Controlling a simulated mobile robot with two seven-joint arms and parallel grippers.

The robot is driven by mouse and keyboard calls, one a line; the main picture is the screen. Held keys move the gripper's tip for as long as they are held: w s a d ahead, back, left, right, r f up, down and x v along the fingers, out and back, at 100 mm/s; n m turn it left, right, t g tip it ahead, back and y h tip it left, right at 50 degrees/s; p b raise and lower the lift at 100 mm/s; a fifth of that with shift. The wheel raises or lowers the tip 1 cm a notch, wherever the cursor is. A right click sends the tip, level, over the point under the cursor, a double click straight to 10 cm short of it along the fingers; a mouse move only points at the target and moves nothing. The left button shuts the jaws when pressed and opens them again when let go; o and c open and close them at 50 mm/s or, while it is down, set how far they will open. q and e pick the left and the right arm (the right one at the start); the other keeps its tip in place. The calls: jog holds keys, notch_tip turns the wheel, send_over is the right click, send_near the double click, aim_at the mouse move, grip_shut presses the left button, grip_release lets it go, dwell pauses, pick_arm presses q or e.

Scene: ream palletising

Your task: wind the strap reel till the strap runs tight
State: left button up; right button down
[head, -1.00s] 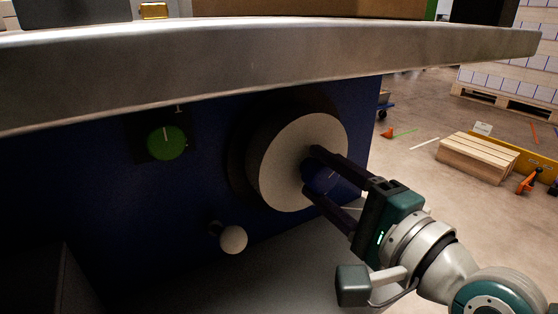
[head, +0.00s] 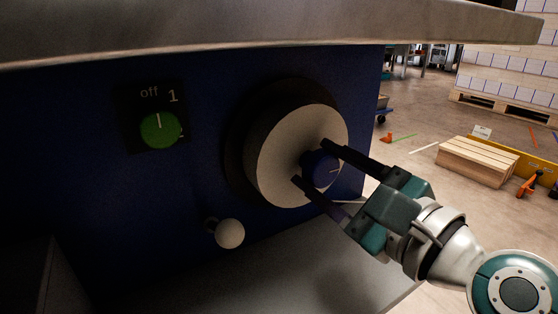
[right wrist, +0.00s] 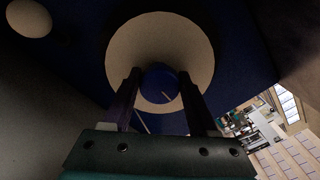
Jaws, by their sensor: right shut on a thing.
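In the right wrist view, the disc (right wrist: 160,48) and hub (right wrist: 159,84) lie straight ahead. My right gripper (head: 309,163) is shut on the hub, one finger on each side of it; its fingers also show in the right wrist view (right wrist: 160,95). A thin pale line shows beside the reel at lower right; I cannot tell whether it is the strap. My left gripper is out of view.
A green round switch (head: 160,130) marked "off", 1 and 2 sits left of the reel. A pale ball knob (head: 230,234) is below. A metal tabletop edge (head: 270,27) overhangs the panel. A wooden crate (head: 478,160) stands on the floor at right.

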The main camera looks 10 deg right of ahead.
dwell(0.3)
jog(key=shift+c, duration=0.9)
grip_release()
jog(key=shift+s, duration=0.1)
jog(key=shift+s+d, duration=0.15)
jog(key=shift+s, duration=0.15)
jog(key=v, duration=0.9)
jog(key=shift+p, duration=0.4)
